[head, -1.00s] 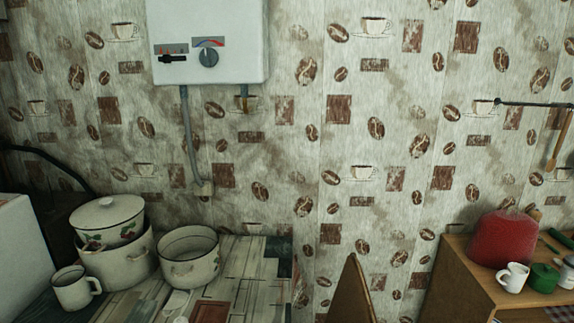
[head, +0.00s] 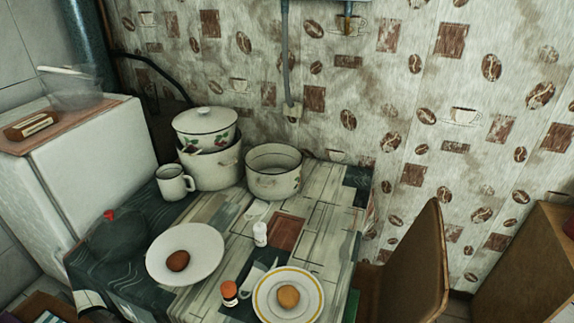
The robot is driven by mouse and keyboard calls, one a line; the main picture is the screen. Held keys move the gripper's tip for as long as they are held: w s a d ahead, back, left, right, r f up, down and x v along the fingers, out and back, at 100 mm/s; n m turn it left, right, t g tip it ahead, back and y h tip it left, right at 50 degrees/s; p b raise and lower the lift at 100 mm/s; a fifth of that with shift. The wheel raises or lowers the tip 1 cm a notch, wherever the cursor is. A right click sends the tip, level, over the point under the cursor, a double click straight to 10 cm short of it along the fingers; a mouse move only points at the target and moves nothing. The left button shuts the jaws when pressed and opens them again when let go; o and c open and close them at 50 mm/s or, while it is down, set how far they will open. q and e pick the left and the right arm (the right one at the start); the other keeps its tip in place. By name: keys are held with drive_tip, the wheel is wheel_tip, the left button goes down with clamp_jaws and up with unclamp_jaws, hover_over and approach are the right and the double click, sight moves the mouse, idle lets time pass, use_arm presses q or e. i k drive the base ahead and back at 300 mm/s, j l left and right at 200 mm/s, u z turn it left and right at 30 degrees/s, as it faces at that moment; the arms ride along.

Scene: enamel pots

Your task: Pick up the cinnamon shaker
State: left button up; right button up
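Two small containers stand on the table (head: 325,215) in the head view. The other is a white shaker (head: 260,234), farther back near the table's middle. No label is readable, so I cannot tell for certain which one is the cinnamon shaker. Neither of my grippers is in view.
A white plate (head: 205,246) bears a brown roundish item (head: 178,261). Enamel pots (head: 273,172) and a white mug (head: 173,183) stand at the back. A dark red-topped object (head: 118,238) sits at left. A chair (head: 412,262) stands at right, a white fridge (head: 95,165) at left.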

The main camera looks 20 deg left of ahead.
sight(231, 299)
drive_tip(key=u, duration=1.05)
